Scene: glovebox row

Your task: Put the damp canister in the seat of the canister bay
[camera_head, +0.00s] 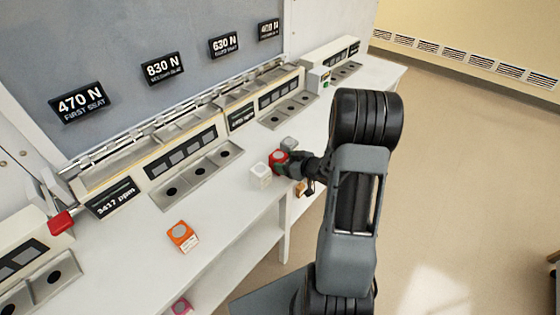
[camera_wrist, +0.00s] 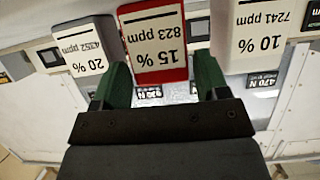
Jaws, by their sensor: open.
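Three block-shaped canisters stand close together near the bench's front edge. The red one (camera_head: 278,158) reads 823 ppm, 15 % in the wrist view (camera_wrist: 158,45). To its left there, a pale one (camera_wrist: 85,50) reads 4357 ppm, 20 %; to its right, another (camera_wrist: 262,32) reads 7241 ppm, 10 %. The head view shows a white canister (camera_head: 260,175) and a grey one (camera_head: 289,143) beside the red one. My gripper (camera_wrist: 162,75) is open, its green fingers on either side of the red canister. Bays with round dark seats (camera_head: 197,170) line the bench; which is the canister bay is unclear.
An orange block (camera_head: 182,236) sits nearer on the bench, and a pink one (camera_head: 181,306) is lower down. A display (camera_head: 112,198) reads 3417 ppm. Wall signs such as 470 N (camera_head: 79,103) hang above. A red part (camera_head: 61,222) sticks out at left.

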